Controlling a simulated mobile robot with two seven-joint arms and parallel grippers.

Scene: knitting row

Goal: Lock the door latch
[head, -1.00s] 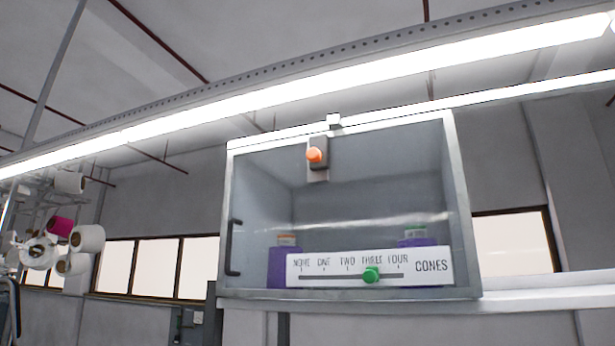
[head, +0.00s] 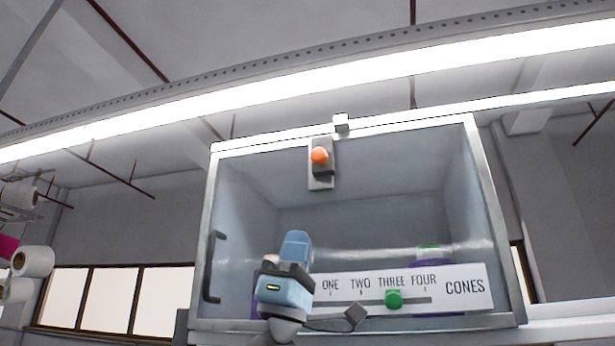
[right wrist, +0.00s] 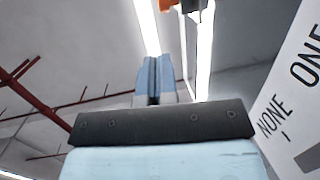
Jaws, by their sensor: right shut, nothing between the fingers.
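The latch (head: 320,163), an orange knob on a grey plate, sits at the top of the cabinet's clear-fronted door (head: 214,240). The latch's orange part also shows at the top edge of the right wrist view (right wrist: 168,4), partly cut off. My right gripper (head: 297,238) points upward in front of the lower part of the door, below the latch and apart from it. Its blue fingers are shut together and empty, as the right wrist view also shows (right wrist: 154,72). My left gripper is not in view.
A white CONES label with a green slider knob (head: 393,299) is at the door's bottom, its left end hidden by my right gripper. A dark handle (head: 212,268) is at the door's left. Purple cones stand inside. A bright lamp strip (head: 300,87) runs overhead.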

